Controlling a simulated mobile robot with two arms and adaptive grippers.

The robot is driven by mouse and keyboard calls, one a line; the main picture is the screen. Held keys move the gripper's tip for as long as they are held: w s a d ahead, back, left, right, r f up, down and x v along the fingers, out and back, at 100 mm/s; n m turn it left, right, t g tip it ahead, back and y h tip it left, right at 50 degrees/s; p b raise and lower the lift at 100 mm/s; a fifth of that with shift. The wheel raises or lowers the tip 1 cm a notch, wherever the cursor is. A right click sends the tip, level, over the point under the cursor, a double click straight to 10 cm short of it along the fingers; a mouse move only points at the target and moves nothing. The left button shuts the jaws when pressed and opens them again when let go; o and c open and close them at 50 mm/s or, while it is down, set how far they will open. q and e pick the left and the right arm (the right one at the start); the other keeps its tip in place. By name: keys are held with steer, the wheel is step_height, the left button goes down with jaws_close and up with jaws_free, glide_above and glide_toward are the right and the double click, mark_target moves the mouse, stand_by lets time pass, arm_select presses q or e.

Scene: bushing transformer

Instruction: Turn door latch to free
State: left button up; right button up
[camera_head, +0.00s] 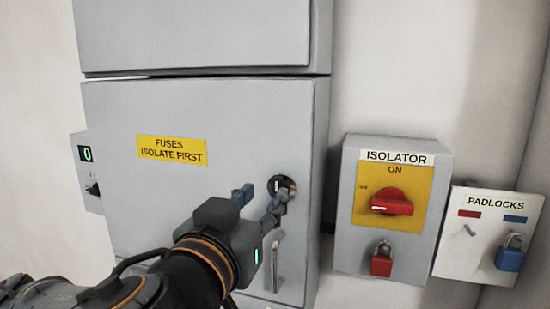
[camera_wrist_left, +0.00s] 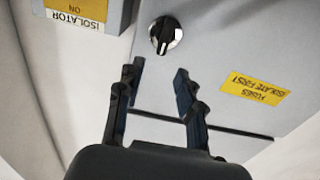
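The door latch (camera_head: 288,183) is a small round dark knob with a white mark, on the right side of the grey fuse door (camera_head: 200,108). It shows clearly in the left wrist view (camera_wrist_left: 166,35), just beyond the fingertips. My left gripper (camera_head: 261,198) is in front of the door, beside and below the latch in the head view, and partly overlaps it. Its two fingers (camera_wrist_left: 157,76) are apart with nothing between them. The knob appears ahead of the gap, and I see no contact. A vertical door handle (camera_head: 275,262) is below the latch. My right gripper is in neither view.
To the right is the isolator box (camera_head: 433,219) with a red rotary switch (camera_head: 391,202) and a red padlock (camera_head: 381,262). Beside it, the padlocks board (camera_head: 452,258) holds a blue padlock (camera_head: 510,256). A small display box (camera_head: 86,174) reads 0 at left.

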mark_target(277, 182)
arm_select(q)
steer(key=p+x, duration=0.2)
steer(key=x, duration=0.4)
steer(key=shift+w, duration=0.15)
steer(key=shift+w+d, duration=0.15)
steer(key=shift+w, duration=0.25)
steer(key=shift+f, duration=0.1)
jaws_close()
